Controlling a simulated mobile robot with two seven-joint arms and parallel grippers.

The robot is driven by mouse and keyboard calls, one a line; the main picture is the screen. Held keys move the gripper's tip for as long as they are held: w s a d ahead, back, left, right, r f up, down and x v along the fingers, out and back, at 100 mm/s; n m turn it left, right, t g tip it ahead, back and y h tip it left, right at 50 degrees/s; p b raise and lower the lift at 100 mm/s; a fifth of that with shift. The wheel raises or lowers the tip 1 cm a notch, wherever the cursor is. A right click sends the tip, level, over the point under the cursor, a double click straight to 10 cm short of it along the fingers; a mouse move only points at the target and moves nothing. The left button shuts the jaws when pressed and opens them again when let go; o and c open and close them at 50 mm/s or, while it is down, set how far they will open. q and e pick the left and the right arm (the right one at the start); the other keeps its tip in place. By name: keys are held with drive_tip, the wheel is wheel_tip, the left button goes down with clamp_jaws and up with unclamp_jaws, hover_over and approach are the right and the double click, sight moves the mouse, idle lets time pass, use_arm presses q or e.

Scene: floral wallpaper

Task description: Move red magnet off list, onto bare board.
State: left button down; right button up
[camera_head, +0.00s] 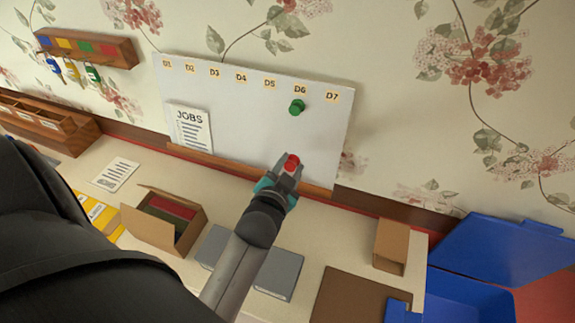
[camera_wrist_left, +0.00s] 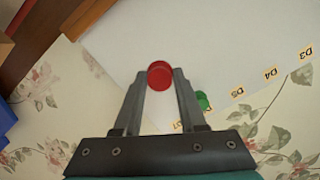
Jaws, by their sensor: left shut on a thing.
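The red magnet (camera_head: 292,162) is between the fingertips of my left gripper (camera_head: 287,170), at the lower right part of the white board (camera_head: 240,115). In the left wrist view the red magnet (camera_wrist_left: 160,75) sits between the two fingertips of my left gripper (camera_wrist_left: 160,82), which is shut on it. I cannot tell whether the magnet touches the board. The JOBS list (camera_head: 190,130) is on the board's lower left, well apart from the magnet. My right gripper is not in view.
A green magnet (camera_head: 297,106) is on the board below the D6 label; it also shows in the left wrist view (camera_wrist_left: 203,101). A wooden ledge (camera_head: 235,168) runs under the board. An open cardboard box (camera_head: 148,232) and a brown box (camera_head: 391,246) stand on the desk.

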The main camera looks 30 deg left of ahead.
sight(303, 144)
use_arm(q)
drive_tip(key=shift+w, duration=0.15)
drive_tip(key=shift+b+x, duration=0.6)
drive_tip(key=shift+x, duration=0.15)
drive_tip(key=shift+w+a+f, duration=0.1)
drive_tip(key=shift+w+a, duration=0.05)
drive_tip(key=shift+w, duration=0.1)
drive_tip(key=shift+b+x, duration=0.8)
drive_tip(key=shift+x, duration=0.2)
drive_tip(key=shift+w+a, duration=0.1)
drive_tip(key=shift+w, duration=0.9)
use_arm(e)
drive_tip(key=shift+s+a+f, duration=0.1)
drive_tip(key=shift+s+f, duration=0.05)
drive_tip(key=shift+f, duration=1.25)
use_arm(q)
drive_tip(key=shift+w+a+f, duration=0.1)
drive_tip(key=shift+w, duration=0.2)
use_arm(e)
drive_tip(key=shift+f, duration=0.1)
